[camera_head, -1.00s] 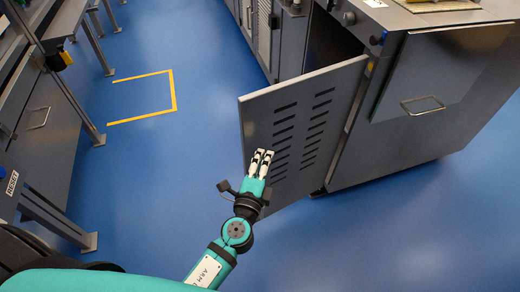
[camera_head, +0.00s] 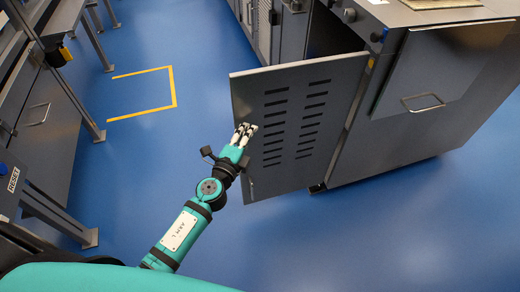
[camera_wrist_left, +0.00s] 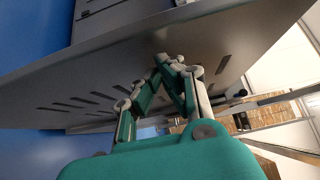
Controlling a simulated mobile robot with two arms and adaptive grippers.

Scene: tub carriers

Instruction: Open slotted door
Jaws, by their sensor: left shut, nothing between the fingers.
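The slotted door (camera_head: 290,125) is a grey panel with two columns of dark slots. It stands swung out from the grey cabinet (camera_head: 400,140), hinged on its right side in the head view, with a dark opening behind its top edge. My left gripper (camera_head: 245,128) is shut and empty, its fingertips at the slotted face near the door's free left edge. In the left wrist view the door (camera_wrist_left: 230,55) fills much of the picture and the shut fingertips (camera_wrist_left: 168,60) are at or very close to its surface. Contact is hard to tell. My right gripper is out of view.
A grey drawer front or flap with a handle (camera_head: 422,102) is on the cabinet's right side. Grey benches (camera_head: 45,130) line the left. Blue floor with a yellow marking (camera_head: 174,90) lies clear between them and the door.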

